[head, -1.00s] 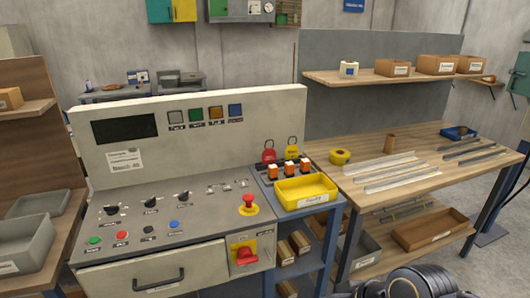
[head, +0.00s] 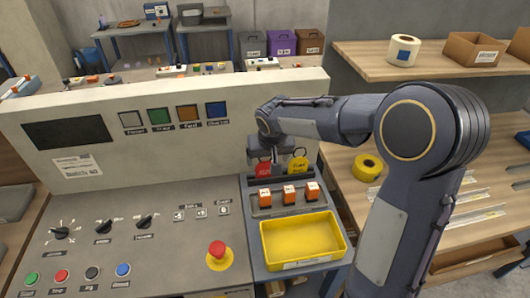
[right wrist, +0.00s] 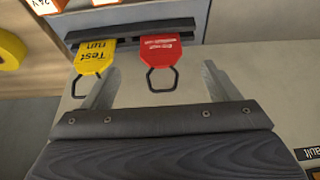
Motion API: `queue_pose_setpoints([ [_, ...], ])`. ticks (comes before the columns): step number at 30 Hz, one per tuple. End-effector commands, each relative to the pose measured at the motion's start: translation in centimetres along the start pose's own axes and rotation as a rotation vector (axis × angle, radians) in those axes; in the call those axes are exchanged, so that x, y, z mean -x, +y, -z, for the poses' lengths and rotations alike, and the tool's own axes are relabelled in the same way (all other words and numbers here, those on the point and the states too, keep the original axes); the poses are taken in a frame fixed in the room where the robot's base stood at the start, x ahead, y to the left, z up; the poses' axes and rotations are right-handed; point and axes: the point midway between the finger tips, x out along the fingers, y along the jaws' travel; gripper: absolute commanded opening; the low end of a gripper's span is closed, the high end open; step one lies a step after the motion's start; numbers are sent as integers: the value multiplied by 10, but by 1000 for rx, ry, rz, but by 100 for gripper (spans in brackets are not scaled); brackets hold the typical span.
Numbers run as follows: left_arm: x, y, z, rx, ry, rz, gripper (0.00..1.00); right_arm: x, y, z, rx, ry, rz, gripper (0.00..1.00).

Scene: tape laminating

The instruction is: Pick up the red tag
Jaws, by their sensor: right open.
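The red tag (head: 263,169) hangs on the dark rack behind the orange-topped switches, partly hidden by my right gripper in the head view. In the right wrist view the red tag (right wrist: 159,51) shows with its dark wire loop between the fingers and a little beyond their tips. My right gripper (right wrist: 152,78) is open and empty, its two fingers apart on either side of the loop. In the head view the right gripper (head: 276,158) is just above the rack. A yellow tag (head: 297,168) hangs beside the red one; it also shows in the wrist view (right wrist: 93,58). My left gripper is out of view.
A yellow tray (head: 302,239) sits below several orange-topped switches (head: 289,193). The control panel with a red emergency button (head: 217,251) is at the left. A yellow tape roll (head: 367,167) lies on the wooden bench at the right.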

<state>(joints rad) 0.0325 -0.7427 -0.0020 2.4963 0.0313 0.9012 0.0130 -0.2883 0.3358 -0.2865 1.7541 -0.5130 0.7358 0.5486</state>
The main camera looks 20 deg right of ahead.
Motion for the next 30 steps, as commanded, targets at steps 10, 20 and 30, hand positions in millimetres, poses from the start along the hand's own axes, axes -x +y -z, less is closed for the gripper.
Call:
queue_pose_setpoints([
  [10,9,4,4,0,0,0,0,-37,0,2,1,-4,-6,82],
  [20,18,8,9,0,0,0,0,-77,0,3,1,0,-4,82],
  [30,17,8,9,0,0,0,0,-78,0,3,1,0,-3,66],
])
